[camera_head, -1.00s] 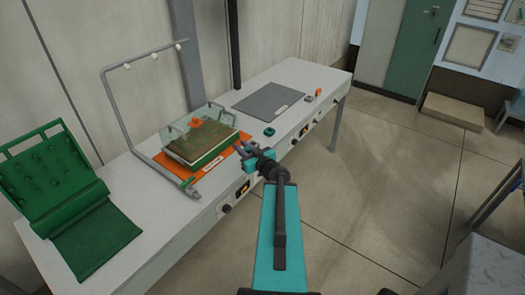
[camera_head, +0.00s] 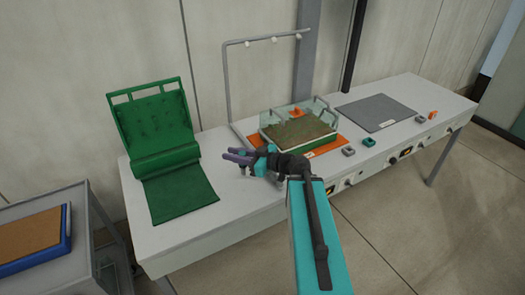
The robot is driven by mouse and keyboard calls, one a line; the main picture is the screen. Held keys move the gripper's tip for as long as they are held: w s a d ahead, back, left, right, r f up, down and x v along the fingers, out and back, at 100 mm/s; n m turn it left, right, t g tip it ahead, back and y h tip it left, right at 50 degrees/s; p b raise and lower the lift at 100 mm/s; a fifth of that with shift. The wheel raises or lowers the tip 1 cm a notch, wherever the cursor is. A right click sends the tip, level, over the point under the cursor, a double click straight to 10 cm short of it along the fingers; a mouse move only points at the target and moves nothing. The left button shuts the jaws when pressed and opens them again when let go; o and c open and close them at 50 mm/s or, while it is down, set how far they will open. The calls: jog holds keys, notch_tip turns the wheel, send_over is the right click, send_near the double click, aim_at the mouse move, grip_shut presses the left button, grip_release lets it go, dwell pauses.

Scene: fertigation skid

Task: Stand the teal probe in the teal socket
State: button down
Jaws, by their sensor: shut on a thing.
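My gripper (camera_head: 238,157) is over the front part of the bench, left of the planted tray and right of the green mat. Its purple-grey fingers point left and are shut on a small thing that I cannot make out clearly. I cannot pick out the teal probe for certain. A small teal block (camera_head: 369,142), which looks like the teal socket, sits on the bench's front edge, right of the tray and well to the right of my gripper. A similar grey block (camera_head: 348,151) sits just left of it.
The planted tray (camera_head: 297,133) with clear guards stands on an orange mat (camera_head: 328,147). A lamp frame (camera_head: 228,85) rises behind my gripper. A green padded roll-out mat (camera_head: 180,196) is at left.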

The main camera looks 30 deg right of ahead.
jog(key=s+a+f+n+g+y+b, duration=0.1)
jog(key=a+n+g+y, duration=0.2)
jog(key=a, duration=0.9)
jog(key=shift+s+a+n+g+y+b, duration=0.2)
jog(key=shift+a+n+g+y+b, duration=0.1)
jog(key=shift+a+n+g, duration=0.15)
